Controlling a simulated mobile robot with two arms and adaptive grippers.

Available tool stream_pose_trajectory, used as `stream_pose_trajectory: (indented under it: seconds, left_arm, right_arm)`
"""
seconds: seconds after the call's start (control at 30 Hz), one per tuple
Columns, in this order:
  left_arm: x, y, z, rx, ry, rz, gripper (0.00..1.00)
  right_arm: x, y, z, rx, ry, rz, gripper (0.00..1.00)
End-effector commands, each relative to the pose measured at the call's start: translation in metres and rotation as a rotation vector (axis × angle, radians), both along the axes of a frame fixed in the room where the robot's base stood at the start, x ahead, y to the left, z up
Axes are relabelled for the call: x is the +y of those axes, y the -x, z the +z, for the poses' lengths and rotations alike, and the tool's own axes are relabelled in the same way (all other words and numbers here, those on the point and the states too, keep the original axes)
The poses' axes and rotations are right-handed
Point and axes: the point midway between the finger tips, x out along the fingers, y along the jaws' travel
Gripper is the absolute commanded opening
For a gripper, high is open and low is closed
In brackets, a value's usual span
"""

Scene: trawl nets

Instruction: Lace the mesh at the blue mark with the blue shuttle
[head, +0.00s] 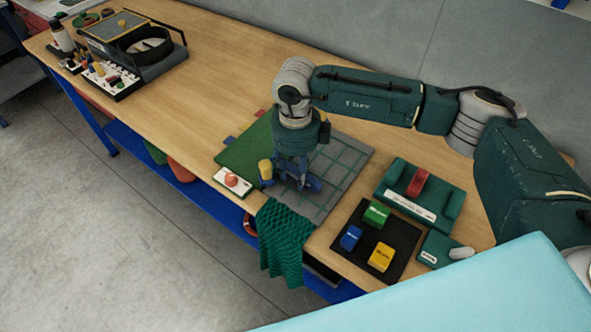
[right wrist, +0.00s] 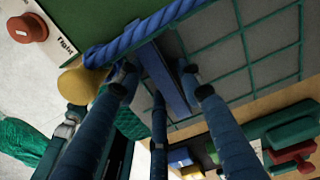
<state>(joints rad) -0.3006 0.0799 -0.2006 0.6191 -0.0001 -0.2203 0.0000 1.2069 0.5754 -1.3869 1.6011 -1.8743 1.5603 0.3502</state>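My right gripper (head: 292,180) is low over the grey board (head: 322,205) with its green mesh lines. In the right wrist view, the fingers of my right gripper (right wrist: 160,80) close around a long flat blue bar, which looks like the blue shuttle (right wrist: 163,75). A twisted blue cord (right wrist: 140,32) runs along the board between the green panel and the mesh, close to the fingertips. The blue mark cannot be made out clearly; the gripper hides part of the mesh. My left gripper is not in view.
A yellow post (head: 265,168) and a red button (head: 231,180) stand at the board's left edge. Green netting (head: 283,240) hangs over the table edge. A black tray (head: 352,268) with blue, green and yellow blocks and a green holder (head: 447,207) stand to the right.

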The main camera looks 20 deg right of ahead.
Motion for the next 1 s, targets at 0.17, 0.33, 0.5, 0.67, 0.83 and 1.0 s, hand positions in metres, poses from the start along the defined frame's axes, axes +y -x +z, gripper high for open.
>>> stream_pose_trajectory:
  seconds: [0.17,0.33,0.5,0.67,0.83,1.0]
  left_arm:
    - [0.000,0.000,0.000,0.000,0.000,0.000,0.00]
    - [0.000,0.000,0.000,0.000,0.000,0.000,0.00]
    - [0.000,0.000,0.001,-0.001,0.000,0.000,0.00]
    - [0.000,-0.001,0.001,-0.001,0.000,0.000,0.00]
    - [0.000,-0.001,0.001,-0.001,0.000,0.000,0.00]
    - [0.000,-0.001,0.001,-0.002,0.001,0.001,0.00]
  right_arm:
    - [0.000,0.000,0.000,0.000,0.000,0.000,0.00]
    - [0.000,0.000,0.001,0.000,0.000,0.000,0.00]
    - [-0.007,0.007,0.002,0.000,0.000,0.000,0.00]
    - [-0.014,0.016,0.002,0.000,0.000,0.000,0.00]
    - [-0.018,0.023,0.003,0.000,0.000,0.000,0.00]
    - [-0.019,0.024,0.003,0.000,0.000,0.000,0.00]
